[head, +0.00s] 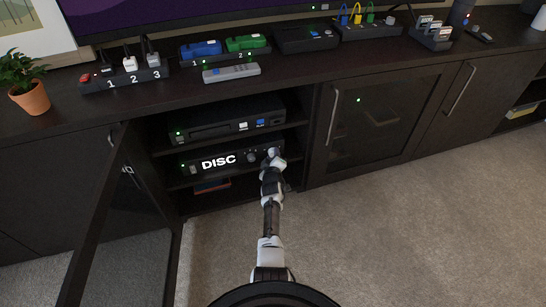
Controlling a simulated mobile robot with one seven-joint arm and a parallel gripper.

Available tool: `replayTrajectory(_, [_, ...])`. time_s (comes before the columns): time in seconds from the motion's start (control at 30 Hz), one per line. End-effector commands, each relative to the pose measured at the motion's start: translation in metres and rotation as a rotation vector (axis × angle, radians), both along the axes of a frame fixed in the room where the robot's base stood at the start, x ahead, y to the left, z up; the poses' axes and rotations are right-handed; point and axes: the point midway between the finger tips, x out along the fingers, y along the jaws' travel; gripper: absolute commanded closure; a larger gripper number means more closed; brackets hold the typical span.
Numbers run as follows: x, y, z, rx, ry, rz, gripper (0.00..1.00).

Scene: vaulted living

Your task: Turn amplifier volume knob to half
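The amplifier (206,171) is a black unit with a lit white "DISC" display, on a middle shelf of the open cabinet. A small dark round knob (252,157) shows to the right of the display. My gripper (273,154) is at the right end of the amplifier's front and covers that part of the panel. Any larger knob there is hidden behind it. I cannot tell if the fingers touch a knob or whether they are open or shut.
Another black unit (224,121) sits on the shelf above. The open glass door (110,215) stands to the left of the opening. A closed glass door (375,120) is to the right. Carpet (400,235) in front is clear.

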Motion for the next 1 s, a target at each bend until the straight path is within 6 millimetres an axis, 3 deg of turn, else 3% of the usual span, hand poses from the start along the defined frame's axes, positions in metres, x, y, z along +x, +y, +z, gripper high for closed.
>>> replayTrajectory(0.37, [0.0003, -0.0021, 0.0044, 0.052, 0.02, -0.002, 0.89])
replayTrajectory(1.0, [0.0021, -0.0069, 0.006, 0.486, 0.161, 0.0, 0.89])
